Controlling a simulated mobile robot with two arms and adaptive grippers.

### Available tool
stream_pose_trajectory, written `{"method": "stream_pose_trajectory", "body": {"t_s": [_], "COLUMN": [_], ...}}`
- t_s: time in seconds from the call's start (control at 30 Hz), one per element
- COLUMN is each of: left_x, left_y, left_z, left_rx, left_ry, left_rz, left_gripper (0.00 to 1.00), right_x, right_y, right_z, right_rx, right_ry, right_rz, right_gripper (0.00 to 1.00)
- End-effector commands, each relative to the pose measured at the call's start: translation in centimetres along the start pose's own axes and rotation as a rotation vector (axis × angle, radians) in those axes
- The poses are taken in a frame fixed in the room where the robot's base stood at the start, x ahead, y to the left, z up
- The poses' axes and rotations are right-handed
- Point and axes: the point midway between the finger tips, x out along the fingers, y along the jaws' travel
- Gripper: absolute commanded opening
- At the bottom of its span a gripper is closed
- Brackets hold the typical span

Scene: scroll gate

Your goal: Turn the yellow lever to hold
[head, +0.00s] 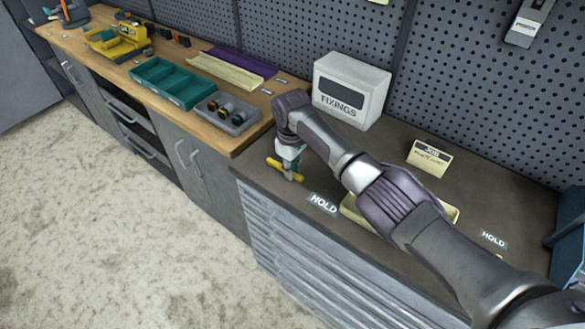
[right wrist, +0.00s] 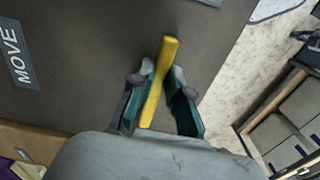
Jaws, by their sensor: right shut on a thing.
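The yellow lever (head: 276,165) is on the dark bench top near its front left corner. In the right wrist view the yellow lever (right wrist: 160,75) runs between the two fingers of my right gripper (right wrist: 164,80), its far end reaching past the fingertips. My right gripper (head: 289,172) points down at the bench and is shut on the lever. A MOVE label (right wrist: 20,58) shows at the left of the right wrist view. My left gripper is not in view.
A white FIXINGS box (head: 350,90) stands behind my right arm. A cream card (head: 429,158), a pale tray (head: 350,208) partly hidden by the arm, and another HOLD label (head: 493,239) are to the right. A grey tray (head: 228,114) and a green tray (head: 172,82) sit on the wooden bench.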

Motion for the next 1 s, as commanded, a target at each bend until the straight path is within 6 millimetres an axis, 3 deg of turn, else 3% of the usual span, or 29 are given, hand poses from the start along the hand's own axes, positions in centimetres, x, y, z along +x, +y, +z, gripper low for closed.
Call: {"method": "stream_pose_trajectory", "body": {"t_s": [0.03, 0.2, 0.57, 1.0], "left_x": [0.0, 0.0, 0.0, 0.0], "left_y": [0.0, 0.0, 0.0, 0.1], "left_z": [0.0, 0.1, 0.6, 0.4], "left_rx": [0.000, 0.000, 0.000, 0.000], "left_ry": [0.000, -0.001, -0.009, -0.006], "left_rz": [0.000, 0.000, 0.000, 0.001], "left_gripper": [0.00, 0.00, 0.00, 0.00], "right_x": [0.1, 0.1, -0.6, -9.0], "right_y": [-0.1, -0.1, 0.0, 0.0], "right_z": [0.0, 0.0, -0.1, 0.0], "right_rx": [0.004, 0.002, 0.000, 0.001], "right_ry": [-0.001, 0.000, 0.001, 0.003], "right_rz": [-0.004, -0.003, -0.002, -0.001], "right_gripper": [0.18, 0.42, 0.42, 0.42]}}
